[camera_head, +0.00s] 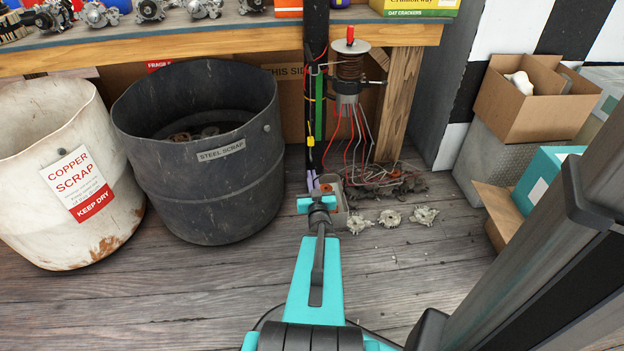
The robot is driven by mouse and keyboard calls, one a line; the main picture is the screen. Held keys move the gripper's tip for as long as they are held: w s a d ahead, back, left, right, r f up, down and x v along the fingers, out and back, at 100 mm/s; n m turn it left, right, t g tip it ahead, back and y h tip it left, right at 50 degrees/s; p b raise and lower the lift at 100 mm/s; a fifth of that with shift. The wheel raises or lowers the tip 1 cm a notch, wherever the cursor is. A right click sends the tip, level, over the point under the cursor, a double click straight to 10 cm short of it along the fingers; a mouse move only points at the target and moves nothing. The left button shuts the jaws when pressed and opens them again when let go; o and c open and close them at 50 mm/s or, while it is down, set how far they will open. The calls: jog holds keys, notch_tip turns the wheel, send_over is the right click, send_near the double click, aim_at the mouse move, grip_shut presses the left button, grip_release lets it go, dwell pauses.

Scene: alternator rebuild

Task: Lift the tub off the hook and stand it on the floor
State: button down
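A small pale grey tub (341,217) is at the foot of the black post, just beyond my gripper, with something orange-brown showing at its top. My gripper (319,194) is in front of the tub's left side and covers part of it. I cannot tell whether its fingers touch the tub or are apart from it, or whether they are open or shut. No hook can be made out. I cannot tell whether the tub hangs or stands on the plank floor (215,290).
A steel scrap drum (215,190) and a white copper scrap bin (110,235) stand left. The black post (316,60) rises behind the gripper, with a wired coil stand (350,70) beside it. Several metal castings (391,217) lie right of the tub. Boxes stand far right.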

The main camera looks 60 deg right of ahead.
jog(key=shift+r, duration=0.8)
jog(key=shift+s+a, duration=0.1)
jog(key=shift+a, duration=0.05)
